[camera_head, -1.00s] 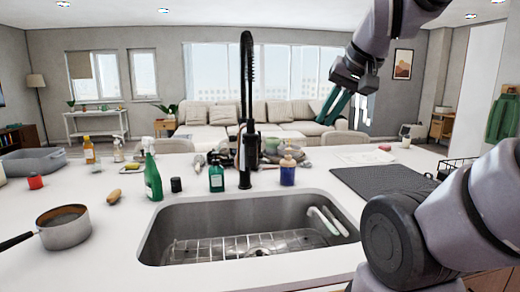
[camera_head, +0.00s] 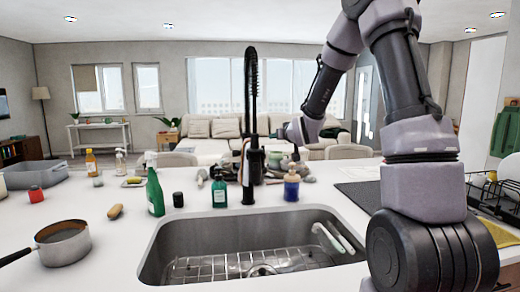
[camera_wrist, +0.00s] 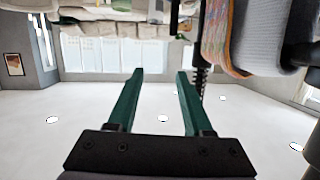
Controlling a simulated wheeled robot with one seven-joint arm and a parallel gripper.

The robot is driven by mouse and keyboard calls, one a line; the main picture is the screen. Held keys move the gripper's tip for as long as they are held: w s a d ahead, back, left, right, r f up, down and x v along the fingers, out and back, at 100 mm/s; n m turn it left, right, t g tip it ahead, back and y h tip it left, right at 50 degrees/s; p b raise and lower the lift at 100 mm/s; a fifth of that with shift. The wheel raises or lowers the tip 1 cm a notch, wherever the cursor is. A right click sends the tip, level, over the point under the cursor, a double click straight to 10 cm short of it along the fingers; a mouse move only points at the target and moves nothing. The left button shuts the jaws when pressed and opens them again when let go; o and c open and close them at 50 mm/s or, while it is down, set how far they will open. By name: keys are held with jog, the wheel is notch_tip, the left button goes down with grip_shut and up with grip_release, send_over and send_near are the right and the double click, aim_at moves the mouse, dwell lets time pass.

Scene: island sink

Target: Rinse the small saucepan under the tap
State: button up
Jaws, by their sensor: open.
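The small saucepan (camera_head: 64,250) is steel with a dark handle. It stands upright on the counter left of the sink, its handle pointing left. The black tap (camera_head: 250,180) with a spring neck rises behind the steel sink (camera_head: 190,235). No water shows from it. In the wrist view my gripper (camera_wrist: 158,75) is open, its two green fingers apart with nothing between them. In the head view my arm reaches over the right of the sink, its end just right of the tap, far from the saucepan. The fingers are not clear there.
A green bottle (camera_head: 154,190), a dark jar (camera_head: 178,200), a soap bottle (camera_head: 219,192) and a blue bottle (camera_head: 291,186) line the sink's back edge. A yellow-brown item (camera_head: 115,211) lies near the saucepan. The counter in front of it is clear.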

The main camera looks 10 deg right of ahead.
jog(key=w+a+f+n+t+y, duration=0.1)
jog(key=w+a+f+t+y, duration=0.1)
jog(key=w+f, duration=0.45)
jog(key=f+x, duration=0.1)
jog(key=x, duration=0.8)
jog(key=shift+w+a+t, duration=0.3)
grip_shut()
dwell(0.9)
